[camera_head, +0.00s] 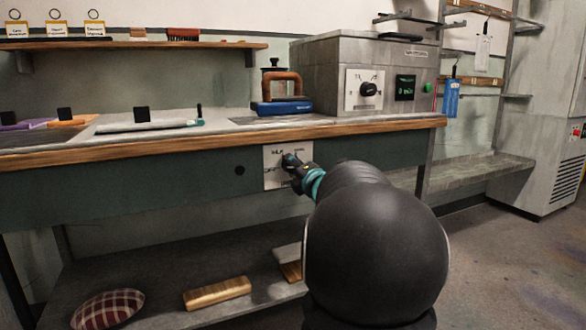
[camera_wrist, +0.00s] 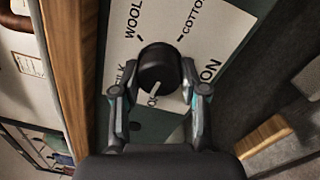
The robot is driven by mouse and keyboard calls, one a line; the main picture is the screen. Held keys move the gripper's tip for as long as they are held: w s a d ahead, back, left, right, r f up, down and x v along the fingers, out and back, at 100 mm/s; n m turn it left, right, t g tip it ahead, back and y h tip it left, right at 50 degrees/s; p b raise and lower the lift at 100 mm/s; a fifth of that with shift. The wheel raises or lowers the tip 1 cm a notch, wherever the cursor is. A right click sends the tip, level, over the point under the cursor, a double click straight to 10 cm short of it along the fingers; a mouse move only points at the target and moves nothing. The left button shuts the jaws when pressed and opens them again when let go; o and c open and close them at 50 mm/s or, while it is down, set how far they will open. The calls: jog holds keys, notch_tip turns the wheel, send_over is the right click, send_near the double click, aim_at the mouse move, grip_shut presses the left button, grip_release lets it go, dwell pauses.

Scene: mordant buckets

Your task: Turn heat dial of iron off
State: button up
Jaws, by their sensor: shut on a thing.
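The heat dial is a round black knob (camera_wrist: 157,62) with a pale pointer line, on a white plate (camera_wrist: 205,55) marked WOOL, COTTON and other partly hidden words. The pointer faces toward the bottom of the wrist view, near a letter O. My gripper (camera_wrist: 158,88) has a finger on each side of the knob and is shut on it. In the head view the plate (camera_head: 273,178) is on the dark green bench front, and my gripper (camera_head: 289,160) hides most of the dial. An iron-like thing with a brown handle (camera_head: 282,78) and blue base stands on the bench above.
The bench's wooden edge (camera_head: 150,147) runs just above the plate. A grey box (camera_head: 326,60) with another black dial and a green display stands on the bench. A checked cushion (camera_head: 107,309) and a wooden brush (camera_head: 217,293) lie on the shelf below. Floor at the right is clear.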

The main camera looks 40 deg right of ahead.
jog(key=shift+r+n, duration=0.15)
jog(key=shift+n, duration=1.85)
jog(key=o, duration=1.1)
jog(key=shift+o, duration=0.2)
jog(key=v, duration=1.2)
jog(key=shift+d, duration=0.1)
